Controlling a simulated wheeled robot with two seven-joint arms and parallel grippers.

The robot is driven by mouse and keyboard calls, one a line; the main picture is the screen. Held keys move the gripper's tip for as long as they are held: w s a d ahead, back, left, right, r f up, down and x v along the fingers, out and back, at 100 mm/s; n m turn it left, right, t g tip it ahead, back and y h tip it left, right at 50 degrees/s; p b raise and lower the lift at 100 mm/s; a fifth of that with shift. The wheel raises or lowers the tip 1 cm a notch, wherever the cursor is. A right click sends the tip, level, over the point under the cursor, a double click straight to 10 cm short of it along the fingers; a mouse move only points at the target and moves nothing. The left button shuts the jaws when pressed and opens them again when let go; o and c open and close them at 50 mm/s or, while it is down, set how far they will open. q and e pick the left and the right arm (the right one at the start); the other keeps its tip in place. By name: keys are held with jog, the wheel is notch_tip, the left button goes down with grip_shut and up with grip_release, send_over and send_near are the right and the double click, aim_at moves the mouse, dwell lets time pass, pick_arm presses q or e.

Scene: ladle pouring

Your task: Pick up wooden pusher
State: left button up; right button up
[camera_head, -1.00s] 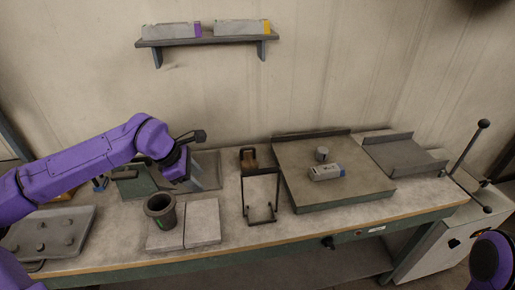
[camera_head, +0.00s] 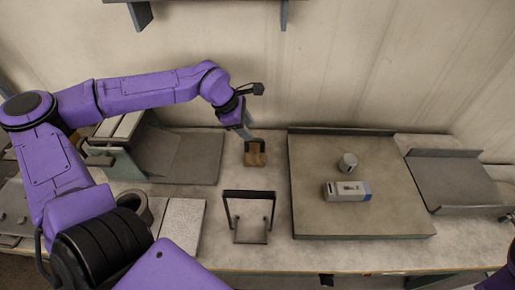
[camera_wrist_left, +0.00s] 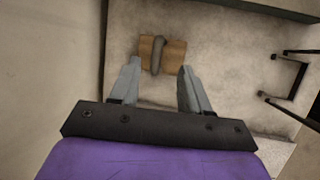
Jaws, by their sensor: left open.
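The wooden pusher (camera_head: 254,154) is a small brown block with a dark grey handle across its top. It rests on the bench behind the black-framed stand. In the left wrist view the pusher (camera_wrist_left: 174,54) lies ahead of my fingertips, between their lines. My left gripper (camera_wrist_left: 157,66) is open and empty, its two grey fingers apart on either side of the handle's line. In the head view my left gripper (camera_head: 247,136) is just above and behind the pusher; its fingers are partly hidden. My right gripper is not seen; only a bit of purple arm shows at the lower right.
A black-framed stand (camera_head: 250,194) is in front of the pusher. To its right is a large raised tray (camera_head: 390,215) with a grey box (camera_head: 345,191) and a small cylinder (camera_head: 347,162). A dark pot (camera_head: 135,203) and pale slabs (camera_head: 185,222) are at left.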

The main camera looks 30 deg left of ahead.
aim_at(254, 140)
pick_arm(q)
jog(key=x, duration=0.4)
jog(key=a+p+x, duration=0.1)
jog(key=x, duration=0.1)
jog(key=shift+w+f, duration=0.2)
jog(key=shift+f, duration=0.3)
jog(key=shift+s+r, duration=0.15)
jog(key=shift+s, duration=0.2)
jog(key=shift+c, duration=0.5)
grip_shut()
